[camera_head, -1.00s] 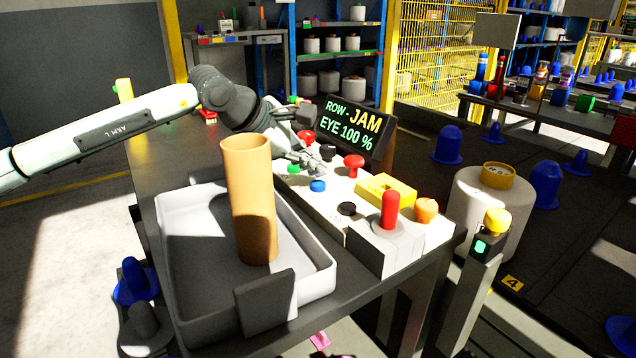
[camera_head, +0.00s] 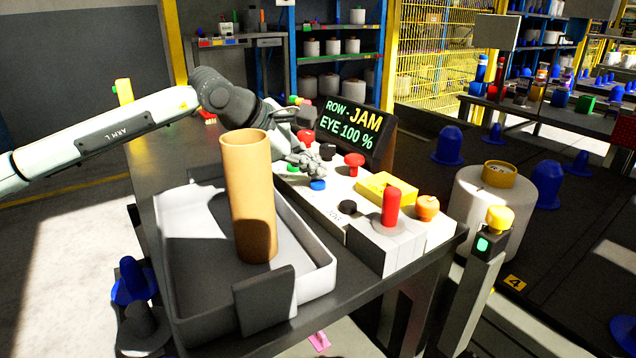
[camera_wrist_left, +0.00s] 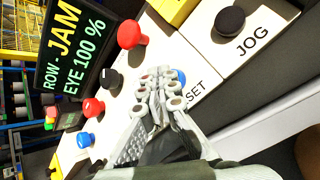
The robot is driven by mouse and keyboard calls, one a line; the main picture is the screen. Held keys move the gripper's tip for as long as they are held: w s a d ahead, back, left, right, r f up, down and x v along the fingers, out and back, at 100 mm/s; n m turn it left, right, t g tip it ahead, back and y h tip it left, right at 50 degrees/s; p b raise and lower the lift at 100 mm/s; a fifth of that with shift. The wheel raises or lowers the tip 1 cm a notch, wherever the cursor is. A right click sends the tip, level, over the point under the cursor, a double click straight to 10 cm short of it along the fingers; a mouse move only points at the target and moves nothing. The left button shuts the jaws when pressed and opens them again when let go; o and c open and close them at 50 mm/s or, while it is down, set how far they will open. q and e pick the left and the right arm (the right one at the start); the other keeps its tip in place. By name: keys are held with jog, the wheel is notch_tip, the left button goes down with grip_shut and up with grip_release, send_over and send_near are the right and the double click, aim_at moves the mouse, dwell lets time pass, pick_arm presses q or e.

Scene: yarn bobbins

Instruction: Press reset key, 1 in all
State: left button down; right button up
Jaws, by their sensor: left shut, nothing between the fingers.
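The reset key is a blue round button (camera_head: 317,185) on the white key panel, partly hidden by my fingers. In the left wrist view the blue button (camera_wrist_left: 181,76) shows behind the fingertips, beside a label of which "SET" is readable. My left gripper (camera_head: 316,174) is shut and empty, with its fingertips right at the blue button. In the left wrist view my left gripper (camera_wrist_left: 166,88) covers part of it; I cannot tell whether they touch. My right gripper is not in view.
A black JOG button (camera_head: 347,207), a red mushroom button (camera_head: 354,160) and a black button (camera_head: 327,152) stand close around. A display (camera_head: 352,128) reads "ROW - JAM, EYE 100 %". A tan tube (camera_head: 250,195) stands in a grey tray (camera_head: 318,281) at left.

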aim_at(315, 183)
pick_arm(q)
jog(key=shift+f+b, duration=0.65)
dwell(0.5)
jog(key=shift+r, duration=0.1)
jog(key=shift+r+p, duration=0.4)
jog(key=shift+r, duration=0.5)
jog(key=shift+r, duration=0.1)
jog(key=shift+r+p, duration=1.05)
jog(key=shift+r, duration=1.4)
